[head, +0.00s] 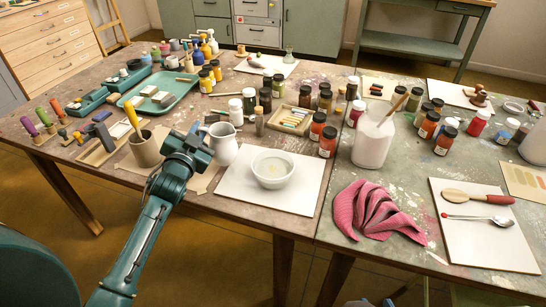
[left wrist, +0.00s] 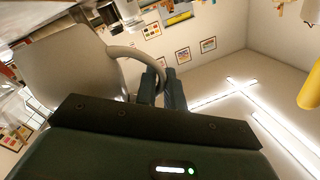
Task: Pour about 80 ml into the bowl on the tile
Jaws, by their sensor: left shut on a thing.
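A white bowl (head: 272,170) sits on a white square tile (head: 237,190) near the table's front edge. Its inside looks pale, with a faint yellowish patch at the bottom. A white jug (head: 223,150) is just left of the bowl, apart from it and roughly upright. My left gripper (head: 197,147) is at the jug's left side. In the left wrist view the jug (left wrist: 70,70) fills the left, and the gripper fingers (left wrist: 162,90) are shut on its curved handle. The jug's contents are hidden.
A brown pot with a brush (head: 146,150) stands left of my left gripper. Paint jars (head: 327,142) and a pastel tray (head: 290,120) are behind the tile. A white container (head: 373,140) and a pink cloth (head: 372,211) stand to the right.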

